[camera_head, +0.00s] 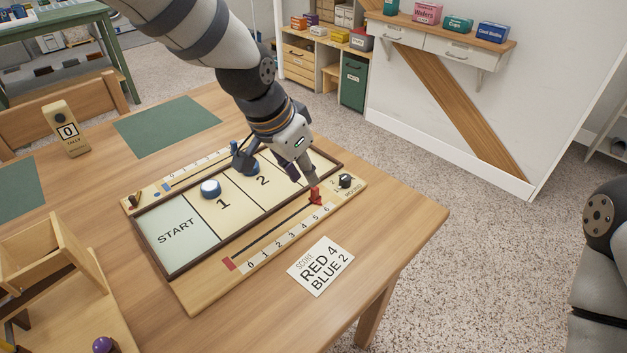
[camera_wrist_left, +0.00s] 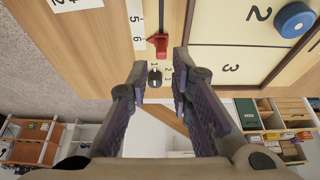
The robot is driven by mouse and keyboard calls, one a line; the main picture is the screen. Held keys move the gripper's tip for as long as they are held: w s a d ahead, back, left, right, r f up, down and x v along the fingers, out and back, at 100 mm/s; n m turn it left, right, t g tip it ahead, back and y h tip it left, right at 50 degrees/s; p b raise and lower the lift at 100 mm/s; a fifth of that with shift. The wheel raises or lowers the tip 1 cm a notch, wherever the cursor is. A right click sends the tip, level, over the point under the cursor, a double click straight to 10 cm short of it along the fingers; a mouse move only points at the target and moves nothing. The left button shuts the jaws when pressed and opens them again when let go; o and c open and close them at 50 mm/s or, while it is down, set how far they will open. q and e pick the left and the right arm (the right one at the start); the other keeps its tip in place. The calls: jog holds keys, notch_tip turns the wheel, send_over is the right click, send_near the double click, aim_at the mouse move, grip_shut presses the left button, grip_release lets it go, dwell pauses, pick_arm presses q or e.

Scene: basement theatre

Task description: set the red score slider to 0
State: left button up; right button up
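The red score slider (camera_head: 315,195) sits at the 6 end of the printed score track (camera_head: 285,229), which runs from 0 near the front left to 6 at the right. In the left wrist view the red slider (camera_wrist_left: 159,45) is beside the printed 6, just beyond my fingertips. My left gripper (camera_head: 306,183) points down over the board's right end, close to the slider. In the wrist view its two fingers are apart with nothing between them, so it is open. My right gripper is out of view.
A black round knob (camera_head: 346,181) stands just right of the slider. A blue puck (camera_head: 210,187) is on the game board (camera_head: 173,233). A score card (camera_head: 321,266) reading RED 4, BLUE 2 lies in front. A tally counter (camera_head: 66,129) and wooden box (camera_head: 45,262) are left.

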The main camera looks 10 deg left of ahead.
aim_at(312, 189)
pick_arm(q)
jog(key=x, duration=0.5)
jog(key=shift+f+b, duration=0.3)
jog(key=shift+f, duration=0.05)
jog(key=shift+w+f, duration=0.2)
jog(key=shift+w, duration=0.05)
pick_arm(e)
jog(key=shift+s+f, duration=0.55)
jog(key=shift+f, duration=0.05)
pick_arm(q)
grip_shut()
